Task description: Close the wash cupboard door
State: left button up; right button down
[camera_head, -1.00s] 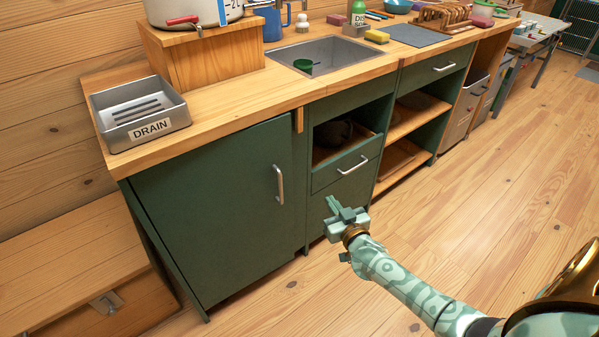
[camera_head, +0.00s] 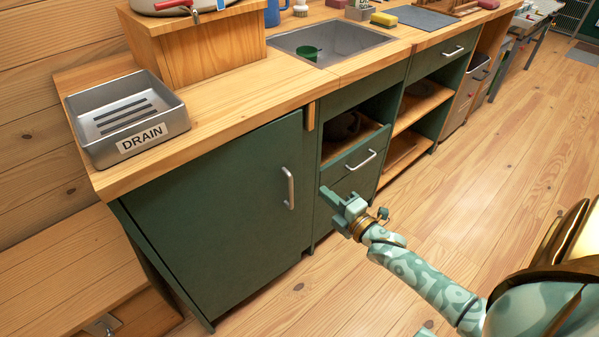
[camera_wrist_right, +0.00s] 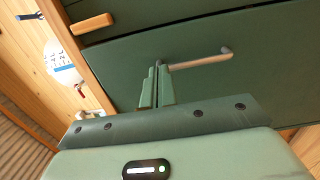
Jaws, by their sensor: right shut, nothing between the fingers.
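The wash cupboard door (camera_head: 215,205) is the broad green panel under the left end of the counter. It stands nearly flush with the cabinet front; I cannot tell if a small gap remains. Its metal handle (camera_head: 288,188) is near its right edge and also shows in the right wrist view (camera_wrist_right: 200,61). A small wooden block (camera_head: 310,116) hangs upright just right of the door's top corner. My right gripper (camera_head: 327,195) is shut and empty, in front of the cabinet right of the handle. In the wrist view its fingers (camera_wrist_right: 156,75) overlap the handle's end; contact is unclear. My left gripper is not in view.
A drawer with a handle (camera_head: 360,160) and open shelves (camera_head: 415,107) lie right of the door. The counter (camera_head: 225,100) carries a drain tray (camera_head: 120,118) and a sink (camera_head: 335,50). A wooden box (camera_head: 60,285) is at lower left. The floor (camera_head: 480,150) at right is clear.

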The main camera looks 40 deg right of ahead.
aim_at(295, 165)
jog(key=w+b, duration=0.1)
jog(key=w, duration=0.2)
jog(key=w+b, duration=0.1)
jog(key=w, duration=0.2)
jog(key=w+b, duration=0.1)
jog(key=w, duration=0.2)
jog(key=shift+w+f+b, duration=0.25)
jog(key=shift+w+b, duration=0.1)
jog(key=shift+b, duration=0.05)
jog(key=shift+w+a+r, duration=0.1)
jog(key=shift+w, duration=0.4)
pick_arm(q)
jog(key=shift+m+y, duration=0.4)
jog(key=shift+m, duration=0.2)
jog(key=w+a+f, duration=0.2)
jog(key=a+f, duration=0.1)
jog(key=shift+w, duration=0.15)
pick_arm(e)
jog(key=shift+w+r, duration=0.1)
jog(key=shift+r, duration=0.05)
